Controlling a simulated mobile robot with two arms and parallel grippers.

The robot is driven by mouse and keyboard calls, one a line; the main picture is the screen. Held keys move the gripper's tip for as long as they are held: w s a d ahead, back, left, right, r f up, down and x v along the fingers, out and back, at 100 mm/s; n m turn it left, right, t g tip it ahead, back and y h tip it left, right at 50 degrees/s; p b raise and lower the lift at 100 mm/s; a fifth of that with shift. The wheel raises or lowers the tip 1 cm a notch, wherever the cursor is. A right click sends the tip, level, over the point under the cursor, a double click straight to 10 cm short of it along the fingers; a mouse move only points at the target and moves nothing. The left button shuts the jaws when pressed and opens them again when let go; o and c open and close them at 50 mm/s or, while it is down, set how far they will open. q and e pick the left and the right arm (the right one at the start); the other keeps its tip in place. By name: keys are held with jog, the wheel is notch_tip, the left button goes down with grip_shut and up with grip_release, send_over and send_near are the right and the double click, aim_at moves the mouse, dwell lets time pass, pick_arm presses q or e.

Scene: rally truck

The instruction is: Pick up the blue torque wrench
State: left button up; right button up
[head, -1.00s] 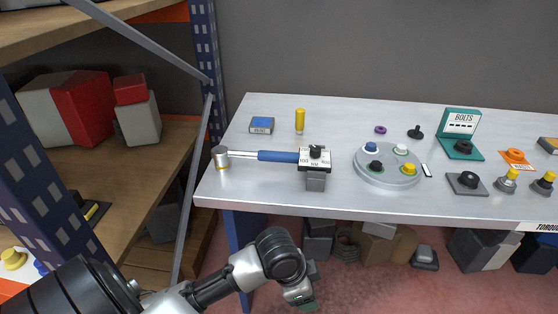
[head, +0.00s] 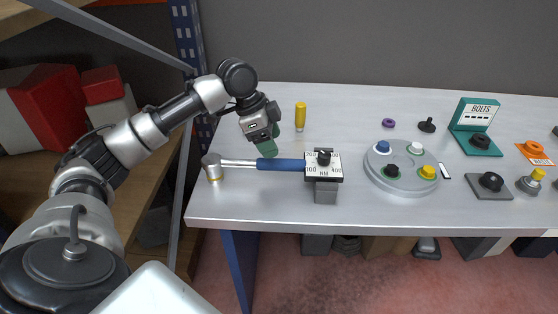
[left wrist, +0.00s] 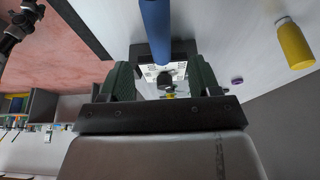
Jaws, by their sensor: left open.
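The blue torque wrench (head: 282,164) lies along the near left part of the white table. Its round metal head is at the left end, and the other end meets a block with a printed scale and black knob (head: 323,165). My left gripper (head: 265,140) has green fingers and is above and just behind the wrench near the left end of the blue grip. In the left wrist view the gripper (left wrist: 163,78) is open. The blue handle (left wrist: 157,30) appears beyond the gap between its fingers, not held. My right gripper is not seen.
A yellow cylinder (head: 300,116) stands behind the wrench. A round grey tray (head: 400,183) with coloured knobs is to the right. A shelf (head: 150,170) borders the table's left side.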

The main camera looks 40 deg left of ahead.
aim_at(279, 160)
pick_arm(q)
jog(key=shift+x, duration=1.2)
jog(key=shift+w+f, duration=0.1)
jog(key=shift+f, duration=0.25)
jog(key=x, duration=0.4)
jog(key=shift+f, duration=0.2)
jog(key=shift+d+f, duration=0.1)
jog(key=shift+f, duration=0.3)
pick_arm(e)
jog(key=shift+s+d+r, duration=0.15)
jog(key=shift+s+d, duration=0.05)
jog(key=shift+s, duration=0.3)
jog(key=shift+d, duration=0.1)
pick_arm(q)
jog(key=shift+r, duration=0.1)
jog(key=c, duration=0.5)
grip_shut()
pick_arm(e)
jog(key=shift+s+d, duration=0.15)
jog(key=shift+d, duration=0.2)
